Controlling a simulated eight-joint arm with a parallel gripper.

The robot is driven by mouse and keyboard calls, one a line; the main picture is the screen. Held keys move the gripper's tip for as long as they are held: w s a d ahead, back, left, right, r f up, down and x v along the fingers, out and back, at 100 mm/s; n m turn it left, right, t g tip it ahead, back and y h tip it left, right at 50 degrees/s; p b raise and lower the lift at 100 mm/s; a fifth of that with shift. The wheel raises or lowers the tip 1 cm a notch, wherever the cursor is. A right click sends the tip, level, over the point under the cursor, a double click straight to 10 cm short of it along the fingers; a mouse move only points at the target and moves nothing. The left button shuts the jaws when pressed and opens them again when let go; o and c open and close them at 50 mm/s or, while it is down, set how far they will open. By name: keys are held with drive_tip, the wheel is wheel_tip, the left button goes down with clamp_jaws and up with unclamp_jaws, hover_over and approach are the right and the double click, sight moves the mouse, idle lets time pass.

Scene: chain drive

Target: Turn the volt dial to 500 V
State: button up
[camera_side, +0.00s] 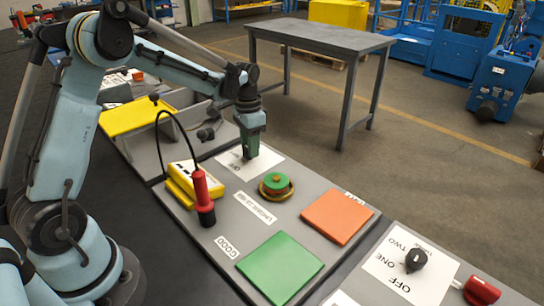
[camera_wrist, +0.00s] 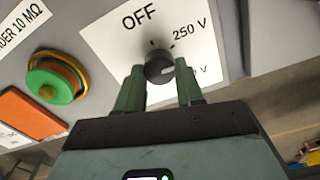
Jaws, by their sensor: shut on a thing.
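The volt dial (camera_wrist: 157,62) is a dark round knob on a white plate (camera_wrist: 102,42) in the wrist view. The plate reads OFF above the knob and 250 V to its upper right. A lower right label shows only its end, "V"; a finger hides the rest. A pale mark on the knob's lower side seems to face right, towards that partly hidden label. My gripper (camera_wrist: 158,69) has one green finger on each side of the knob and is shut on it. In the side view my gripper (camera_side: 250,152) points down over the white plate (camera_side: 264,165) and hides the knob.
A green button in a yellow ring (camera_side: 276,187), an orange pad (camera_side: 338,217) and a green pad (camera_side: 280,268) lie nearby. A yellow meter (camera_side: 192,180) with an upright red probe (camera_side: 202,190) stands left of the dial. An OFF/ONE/TWO switch (camera_side: 416,259) is further right.

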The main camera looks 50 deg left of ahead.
drive_tip(key=m, duration=0.5)
drive_tip(key=shift+m, duration=0.3)
drive_tip(key=shift+s+d+m, duration=0.1)
drive_tip(key=shift+m, duration=2.1)
drive_tip(key=o, duration=1.1)
drive_tip(key=shift+c, duration=0.2)
wheel_tip(320, 180, up, 12)
drive_tip(key=shift+s+d+r, duration=0.1)
